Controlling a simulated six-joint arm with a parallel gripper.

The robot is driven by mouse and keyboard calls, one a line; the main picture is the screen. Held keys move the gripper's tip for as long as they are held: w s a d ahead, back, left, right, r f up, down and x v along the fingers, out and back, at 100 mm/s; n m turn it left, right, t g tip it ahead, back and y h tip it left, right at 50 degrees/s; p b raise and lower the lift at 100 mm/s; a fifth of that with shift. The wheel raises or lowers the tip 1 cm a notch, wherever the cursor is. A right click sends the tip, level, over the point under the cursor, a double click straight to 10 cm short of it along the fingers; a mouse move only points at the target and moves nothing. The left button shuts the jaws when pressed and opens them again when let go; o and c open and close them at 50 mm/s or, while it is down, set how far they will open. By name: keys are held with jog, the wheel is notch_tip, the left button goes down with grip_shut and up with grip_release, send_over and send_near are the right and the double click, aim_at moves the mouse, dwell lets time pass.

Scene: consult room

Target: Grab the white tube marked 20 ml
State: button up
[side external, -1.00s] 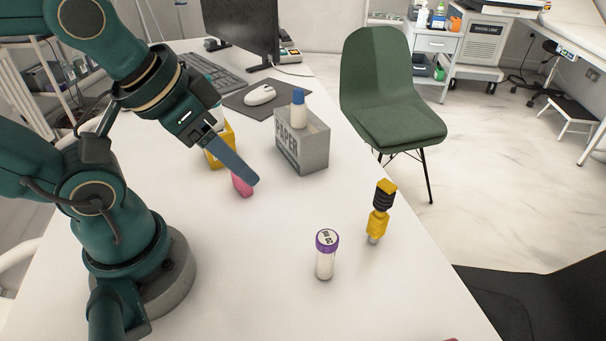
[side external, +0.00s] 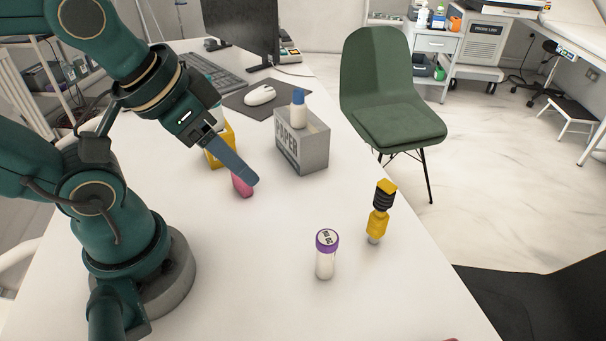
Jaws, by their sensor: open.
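A white tube (side external: 325,264) with a purple cap stands upright on the white table, towards the front. The cap's top carries a printed label, too small and tilted for me to read surely. My gripper (side external: 250,180) is up and to the left of the tube, well apart from it, above the table near a pink object. It is open; only one long blue-grey finger shows clearly, and the other is hidden behind it. Nothing shows held in it.
A yellow and black tool-like object (side external: 379,212) stands right of the tube. A grey paper box (side external: 302,150) with a blue-capped bottle (side external: 298,110), a pink object (side external: 242,185) and a yellow container (side external: 221,148) stand further back. The table in front of my gripper is clear.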

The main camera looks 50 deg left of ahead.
jog(key=shift+o, duration=1.2)
